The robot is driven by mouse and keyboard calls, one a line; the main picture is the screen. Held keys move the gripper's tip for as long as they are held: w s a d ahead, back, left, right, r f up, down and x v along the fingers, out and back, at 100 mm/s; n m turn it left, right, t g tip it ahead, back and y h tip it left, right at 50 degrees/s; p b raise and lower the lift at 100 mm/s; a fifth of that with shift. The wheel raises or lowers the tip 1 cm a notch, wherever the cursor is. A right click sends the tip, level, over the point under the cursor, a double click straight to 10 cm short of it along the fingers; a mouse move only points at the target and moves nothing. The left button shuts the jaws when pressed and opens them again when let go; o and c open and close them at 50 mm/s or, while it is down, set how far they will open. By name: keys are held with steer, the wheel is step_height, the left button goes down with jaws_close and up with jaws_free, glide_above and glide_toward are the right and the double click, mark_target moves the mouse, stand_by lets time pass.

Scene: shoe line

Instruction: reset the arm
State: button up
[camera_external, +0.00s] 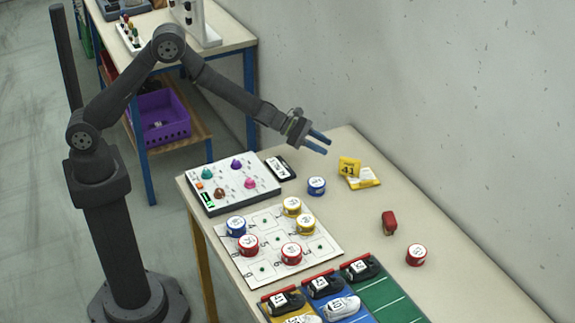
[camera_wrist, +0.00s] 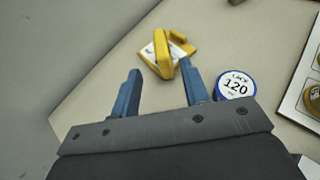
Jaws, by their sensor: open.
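My gripper (camera_external: 318,142) has blue fingers and is held above the table (camera_external: 462,257) near its far end. The fingers are apart with nothing between them, as the wrist view (camera_wrist: 160,92) also shows. My arm reaches out from the left over the board with coloured knobs.
A knob board (camera_external: 228,187), a small black-and-white device (camera_external: 280,168) and a white grid board (camera_external: 262,232) with several tins lie along the left side. Coloured lanes (camera_external: 391,299) hold shoes in front. A red object (camera_external: 389,222) and a red tin (camera_external: 416,255) stand to the right.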

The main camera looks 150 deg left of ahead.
mark_target(356, 160)
steer(key=shift+s+d, duration=0.15)
stand_by(0.6)
steer(key=x, duration=1.1)
steer(key=shift+w+a, duration=0.25)
steer(key=shift+w, duration=0.05)
steer(key=shift+w+a+f, duration=0.15)
steer(key=shift+a+f, duration=0.05)
steer(key=shift+f, duration=0.05)
steer(key=shift+r, duration=0.85)
